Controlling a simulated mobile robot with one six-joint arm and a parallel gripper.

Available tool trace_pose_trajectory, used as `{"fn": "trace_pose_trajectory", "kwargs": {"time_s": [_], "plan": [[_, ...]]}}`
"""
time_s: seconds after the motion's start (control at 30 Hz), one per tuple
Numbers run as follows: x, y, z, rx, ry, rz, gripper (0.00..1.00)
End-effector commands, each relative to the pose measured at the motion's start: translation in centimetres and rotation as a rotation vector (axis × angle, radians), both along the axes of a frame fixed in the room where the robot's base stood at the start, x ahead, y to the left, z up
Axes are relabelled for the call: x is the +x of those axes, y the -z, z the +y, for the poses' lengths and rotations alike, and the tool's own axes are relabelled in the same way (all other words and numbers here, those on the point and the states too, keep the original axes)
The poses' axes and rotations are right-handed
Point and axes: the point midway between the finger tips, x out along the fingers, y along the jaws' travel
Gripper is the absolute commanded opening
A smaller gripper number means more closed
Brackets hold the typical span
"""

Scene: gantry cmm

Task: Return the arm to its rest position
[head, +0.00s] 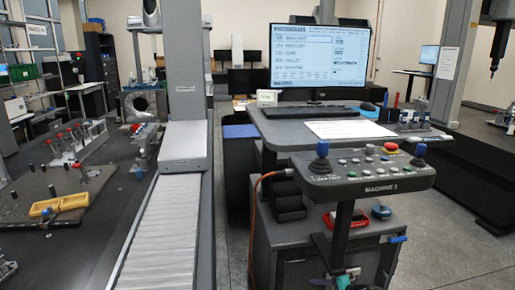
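I cannot make out my gripper or any clear part of my arm in the head view. Whether the gripper is open, shut or holding something does not show. A small teal and dark item (343,282) shows at the bottom edge below the control panel. It is cut off by the frame, and I cannot tell what it is.
The dark measuring table (95,235), with fixtures and a yellow tray (60,205), lies left beside a grey column (185,70). Floor (460,240) is open at right.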

Motion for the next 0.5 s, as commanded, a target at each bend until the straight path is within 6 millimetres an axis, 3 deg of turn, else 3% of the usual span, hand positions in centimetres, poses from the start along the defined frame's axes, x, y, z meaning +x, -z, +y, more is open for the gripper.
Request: {"fn": "trace_pose_trajectory", "kwargs": {"time_s": [0.03, 0.2, 0.37, 0.5], "plan": [[-1.6, 0.2, 2.3, -0.014, -0.041, 0.030, 0.38], [-7.0, 3.2, 8.2, -0.078, -0.179, 0.129, 0.38], [-13.2, 5.6, 12.7, -0.153, -0.320, 0.224, 0.38], [-19.4, 7.3, 15.5, -0.229, -0.453, 0.309, 0.38]]}}
